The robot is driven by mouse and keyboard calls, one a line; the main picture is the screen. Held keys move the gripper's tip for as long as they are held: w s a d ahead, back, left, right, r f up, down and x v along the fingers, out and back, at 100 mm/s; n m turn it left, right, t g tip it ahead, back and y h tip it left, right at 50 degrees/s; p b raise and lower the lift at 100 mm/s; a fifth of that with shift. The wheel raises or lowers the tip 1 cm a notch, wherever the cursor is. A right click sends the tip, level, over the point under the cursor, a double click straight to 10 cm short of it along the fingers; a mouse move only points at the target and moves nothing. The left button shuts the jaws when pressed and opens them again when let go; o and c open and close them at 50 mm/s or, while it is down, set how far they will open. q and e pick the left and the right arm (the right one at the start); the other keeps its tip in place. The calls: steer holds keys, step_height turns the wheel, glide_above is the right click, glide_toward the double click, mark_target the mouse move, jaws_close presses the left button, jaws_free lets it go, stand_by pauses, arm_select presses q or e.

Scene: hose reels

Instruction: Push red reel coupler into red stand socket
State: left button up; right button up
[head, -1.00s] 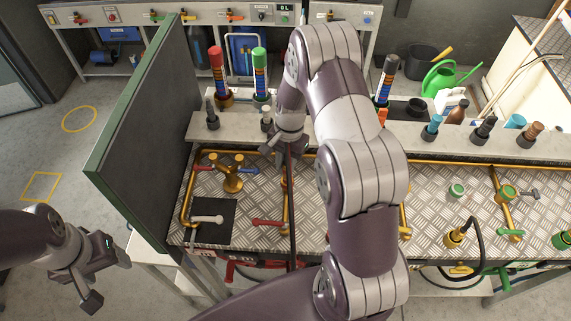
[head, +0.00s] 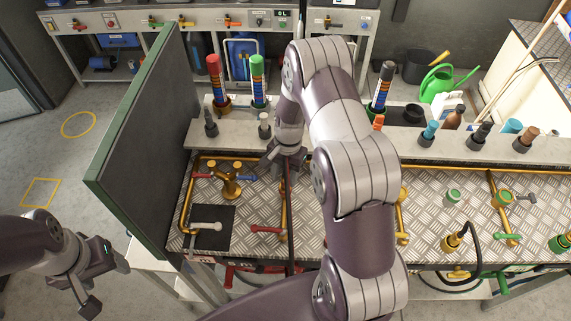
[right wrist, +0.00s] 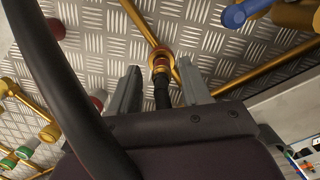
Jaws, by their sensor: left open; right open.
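The coupler's tip is at a brass ring with a red edge (right wrist: 160,52), the stand socket, on a brass pipe. I cannot tell how deep it sits. The right fingers are open, one on each side of the hose end. In the head view my right gripper (head: 285,162) points down over the plate bench, and the coupler and socket are mostly hidden. My left gripper (head: 105,286) is open and empty, left of the bench.
A dark upright panel (head: 140,130) stands at the bench's left end. A brass fitting (head: 230,181) and a red-handled valve (head: 266,229) are near the right gripper. In the right wrist view a black hose (right wrist: 55,75) arcs across the left. A shelf (head: 340,140) with several bottles and tubes runs behind.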

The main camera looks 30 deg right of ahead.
step_height(320, 180, up, 11)
steer(key=d+b, duration=0.1)
steer(key=b, duration=0.2)
steer(key=s+a+r+n+t+h, duration=0.1)
steer(key=s+a+n, duration=0.4)
steer(key=s+n, duration=0.15)
steer(key=s+a+r+n+t, duration=0.1)
steer(key=s+a+r+n, duration=0.1)
steer(key=s+a+n, duration=0.45)
step_height(320, 180, down, 6)
steer(key=d+m+b, duration=0.1)
steer(key=d+b, duration=0.1)
steer(key=b, duration=0.3)
steer(key=shift+s+d+r+m, duration=0.2)
steer(key=shift+d+m, duration=0.1)
steer(key=shift+m, duration=0.1)
